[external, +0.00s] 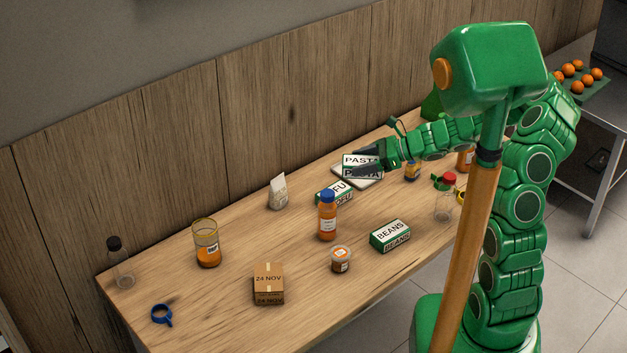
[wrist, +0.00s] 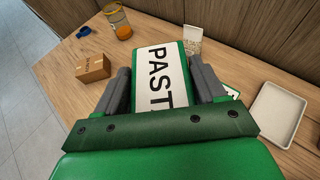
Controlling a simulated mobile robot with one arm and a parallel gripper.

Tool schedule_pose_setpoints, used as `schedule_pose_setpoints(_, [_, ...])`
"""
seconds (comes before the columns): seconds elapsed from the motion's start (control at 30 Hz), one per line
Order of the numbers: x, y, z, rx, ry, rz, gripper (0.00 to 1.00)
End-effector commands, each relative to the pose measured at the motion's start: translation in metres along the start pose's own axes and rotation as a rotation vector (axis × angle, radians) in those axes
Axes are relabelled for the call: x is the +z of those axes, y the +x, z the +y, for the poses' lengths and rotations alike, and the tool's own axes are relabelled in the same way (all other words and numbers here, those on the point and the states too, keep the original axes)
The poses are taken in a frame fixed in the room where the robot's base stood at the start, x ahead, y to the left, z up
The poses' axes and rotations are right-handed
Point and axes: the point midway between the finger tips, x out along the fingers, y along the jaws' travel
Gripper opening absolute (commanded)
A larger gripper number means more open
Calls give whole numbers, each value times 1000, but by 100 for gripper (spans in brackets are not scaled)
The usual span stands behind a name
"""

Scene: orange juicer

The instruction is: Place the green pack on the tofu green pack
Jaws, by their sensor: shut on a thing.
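My gripper (external: 372,164) is shut on a green and white pack lettered PASTA (external: 358,160). In the wrist view the pasta pack (wrist: 160,88) sits between the two grey fingers (wrist: 160,68). The green tofu pack (external: 333,193) lies on the table, just left of and nearer the camera than the held pack. Part of its lettering is hidden. In the wrist view only a small edge of it (wrist: 233,93) shows beside the right finger. Another green pack, lettered BEANS (external: 390,236), lies at the table's front edge.
A white tray (wrist: 275,115) lies right of the tofu pack in the wrist view. An orange bottle with a blue cap (external: 328,216) stands close in front of the tofu pack. A white bag (external: 278,191), a small jar (external: 341,259) and a cardboard box (external: 268,284) stand left and in front.

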Motion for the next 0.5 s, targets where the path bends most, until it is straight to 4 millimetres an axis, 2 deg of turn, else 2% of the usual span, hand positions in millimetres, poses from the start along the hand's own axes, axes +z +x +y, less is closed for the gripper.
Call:
schedule_pose_setpoints(0.3, [-24,10,0,1,0,-3,33])
schedule_pose_setpoints(0.5, [-30,18,-5,2,0,-1,33])
